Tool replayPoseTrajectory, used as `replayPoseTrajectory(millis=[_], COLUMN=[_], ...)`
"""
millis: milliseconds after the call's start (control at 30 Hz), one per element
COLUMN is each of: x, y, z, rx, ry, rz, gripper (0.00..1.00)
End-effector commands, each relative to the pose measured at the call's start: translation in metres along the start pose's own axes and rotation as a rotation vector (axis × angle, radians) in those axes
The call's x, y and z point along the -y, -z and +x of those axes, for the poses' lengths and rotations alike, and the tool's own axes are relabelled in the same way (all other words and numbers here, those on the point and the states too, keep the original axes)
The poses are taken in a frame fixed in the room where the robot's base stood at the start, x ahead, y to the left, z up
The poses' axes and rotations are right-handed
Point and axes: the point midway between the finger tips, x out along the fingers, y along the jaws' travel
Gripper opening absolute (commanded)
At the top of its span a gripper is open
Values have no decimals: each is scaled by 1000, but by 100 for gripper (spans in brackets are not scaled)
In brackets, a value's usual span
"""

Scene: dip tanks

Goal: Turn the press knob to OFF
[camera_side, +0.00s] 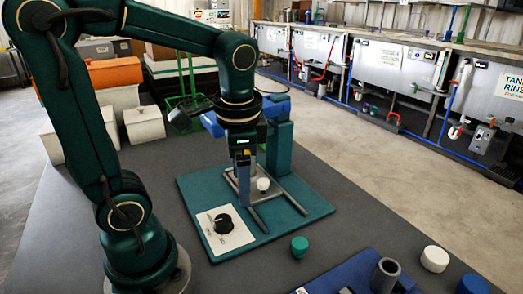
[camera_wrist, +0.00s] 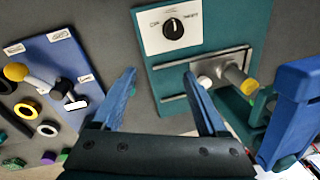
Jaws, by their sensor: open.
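The press knob (camera_side: 222,222) is a round black dial on a white label plate (camera_side: 236,237), at the front left corner of the green press base (camera_side: 288,220). In the wrist view the knob (camera_wrist: 173,28) shows at the top with a light pointer line aimed roughly up, between two small labels I cannot read surely. My gripper (camera_side: 243,196) points down over the press base, behind the knob in the side view and apart from it. In the wrist view its blue fingers (camera_wrist: 160,73) are spread with nothing between them.
The press's blue arm and column (camera_side: 280,140) stand close behind my gripper. A white-topped post (camera_side: 263,184) and metal rails are beside the fingers. A green cap (camera_side: 299,246), white cap (camera_side: 435,258) and blue board (camera_side: 345,284) lie nearby. Space above the knob looks clear.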

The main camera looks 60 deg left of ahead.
Motion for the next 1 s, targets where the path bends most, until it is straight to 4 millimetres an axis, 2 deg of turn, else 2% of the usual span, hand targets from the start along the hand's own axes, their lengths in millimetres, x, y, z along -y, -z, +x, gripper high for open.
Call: replayPoseTrajectory(millis=[200,400,667,1000], x=[26,36,35,29], y=[0,-6,-17,-32], z=[39,69,89,122], rx=[236,366,416,414], ry=[-67,-129,-163,-161], rz=[39,22,5,5], gripper=[76,76,76,76])
